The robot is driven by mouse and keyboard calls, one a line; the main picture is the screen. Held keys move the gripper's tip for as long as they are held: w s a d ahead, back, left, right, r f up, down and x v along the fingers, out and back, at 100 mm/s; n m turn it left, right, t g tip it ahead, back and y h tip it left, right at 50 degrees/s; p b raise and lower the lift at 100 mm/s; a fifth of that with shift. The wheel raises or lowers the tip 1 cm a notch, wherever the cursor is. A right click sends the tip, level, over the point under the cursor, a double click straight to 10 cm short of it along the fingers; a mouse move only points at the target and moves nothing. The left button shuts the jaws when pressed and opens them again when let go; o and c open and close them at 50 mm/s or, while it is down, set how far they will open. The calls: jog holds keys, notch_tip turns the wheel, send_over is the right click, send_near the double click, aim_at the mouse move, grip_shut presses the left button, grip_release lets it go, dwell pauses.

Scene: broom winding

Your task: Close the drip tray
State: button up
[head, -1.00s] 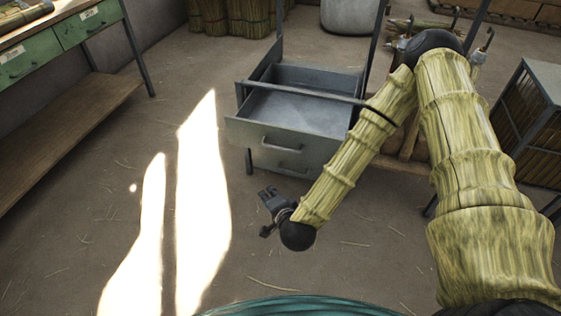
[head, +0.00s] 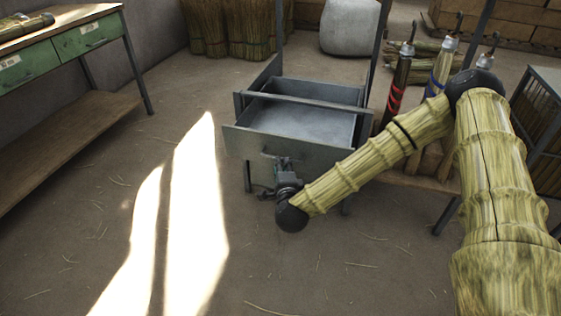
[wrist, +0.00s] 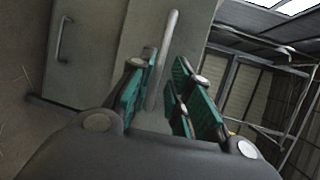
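The drip tray (head: 315,124) is a grey metal drawer, pulled out of its metal stand with its inside showing empty. My gripper (head: 281,163) is at the middle of the tray's front panel (head: 240,141) and hides most of its handle. In the wrist view, my gripper (wrist: 166,75) is open, with green pads apart on either side of the lower part of a bar handle (wrist: 169,40). Whether a pad touches the handle or the panel, I cannot tell.
A lower panel with its own handle (wrist: 62,40) shows in the wrist view. A green-drawered bench (head: 85,40) is at left. A wooden shelf (head: 420,181) and upright brooms (head: 398,85) stand right of the tray. The floor in front is clear, with straw bits.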

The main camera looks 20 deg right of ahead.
jog(key=shift+b+x, duration=0.5)
jog(key=shift+x, duration=2.25)
grip_shut()
